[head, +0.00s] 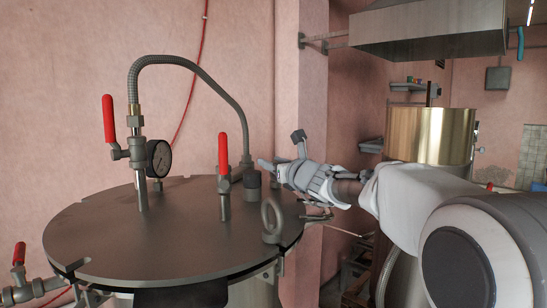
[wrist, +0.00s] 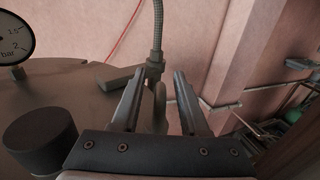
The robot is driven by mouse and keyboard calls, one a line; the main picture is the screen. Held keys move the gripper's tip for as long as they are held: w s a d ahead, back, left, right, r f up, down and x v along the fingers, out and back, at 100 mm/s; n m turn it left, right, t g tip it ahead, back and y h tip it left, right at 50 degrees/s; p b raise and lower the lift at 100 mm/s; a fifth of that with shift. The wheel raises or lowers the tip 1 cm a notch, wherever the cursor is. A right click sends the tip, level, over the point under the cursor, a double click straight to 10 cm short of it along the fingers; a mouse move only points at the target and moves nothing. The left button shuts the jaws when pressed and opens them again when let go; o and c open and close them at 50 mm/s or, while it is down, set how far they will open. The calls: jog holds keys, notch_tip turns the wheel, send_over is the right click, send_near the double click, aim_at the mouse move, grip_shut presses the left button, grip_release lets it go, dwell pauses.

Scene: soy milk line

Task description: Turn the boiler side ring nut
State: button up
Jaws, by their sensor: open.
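The boiler (head: 165,235) has a round dark metal lid. A grey ring nut (head: 272,218) stands upright at the lid's right front rim in the head view. In the wrist view a grey ring (wrist: 160,106) stands between the fingers, edge-on or nearly so; I cannot tell whether it is the same one. My gripper (head: 268,165) reaches in from the right, above the lid's right rear edge. In the wrist view my gripper (wrist: 155,88) is open, with a finger on each side of the ring and no clear contact.
A ribbed hose (head: 195,66) arches over the lid. Two red-handled valves (head: 109,118) (head: 223,155) and a pressure gauge (head: 159,158) stand on it. A black cap (wrist: 40,138) is close left of my gripper. The pink wall is behind; a brass-coloured tank (head: 430,135) stands at the right.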

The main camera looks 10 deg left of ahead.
jog(key=shift+x, duration=1.05)
grip_shut()
